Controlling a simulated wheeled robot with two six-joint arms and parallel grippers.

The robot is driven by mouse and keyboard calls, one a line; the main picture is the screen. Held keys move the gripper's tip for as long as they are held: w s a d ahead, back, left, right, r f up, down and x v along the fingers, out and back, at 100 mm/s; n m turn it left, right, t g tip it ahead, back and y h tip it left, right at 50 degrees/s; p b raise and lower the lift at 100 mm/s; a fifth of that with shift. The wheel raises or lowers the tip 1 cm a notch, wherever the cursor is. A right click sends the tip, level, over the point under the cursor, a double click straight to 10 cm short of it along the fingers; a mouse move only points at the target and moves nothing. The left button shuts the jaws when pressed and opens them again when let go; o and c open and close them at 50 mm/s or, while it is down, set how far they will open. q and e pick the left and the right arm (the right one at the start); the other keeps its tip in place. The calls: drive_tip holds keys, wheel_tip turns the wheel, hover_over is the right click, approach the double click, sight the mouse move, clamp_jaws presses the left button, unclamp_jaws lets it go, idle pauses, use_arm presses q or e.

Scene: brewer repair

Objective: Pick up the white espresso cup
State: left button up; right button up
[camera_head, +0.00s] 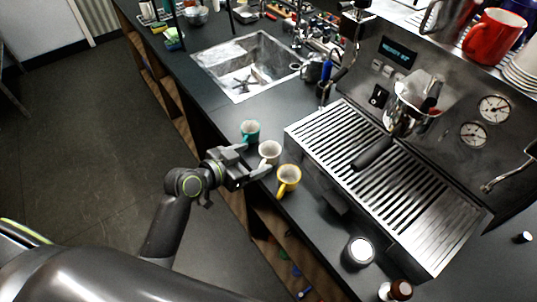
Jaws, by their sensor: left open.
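The white espresso cup (269,151) stands upright on the dark counter, between a teal cup (250,130) and a yellow cup (288,178). My left gripper (257,164) is open at the counter's front edge, with its fingers pointing toward the white cup. One fingertip is close to the white cup's lower front side; I cannot tell whether it touches. My right gripper is not in view.
The espresso machine's slatted drip tray (395,190) lies right of the cups, with a portafilter handle (372,152) above it. A sink (250,65) is set in the counter behind. A small jar (359,251) stands at the front right.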

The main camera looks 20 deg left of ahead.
sight(276, 148)
use_arm(q)
drive_tip(key=shift+x, duration=0.85)
drive_tip(key=shift+w+d+p, duration=0.25)
drive_tip(key=shift+w+p, duration=0.35)
drive_tip(key=p+x, duration=0.1)
drive_tip(key=x, duration=0.2)
drive_tip(key=shift+a+f, duration=0.1)
drive_tip(key=shift+w+f, duration=0.25)
drive_tip(key=shift+w, duration=0.1)
drive_tip(key=shift+c, duration=0.4)
drive_tip(key=c, duration=1)
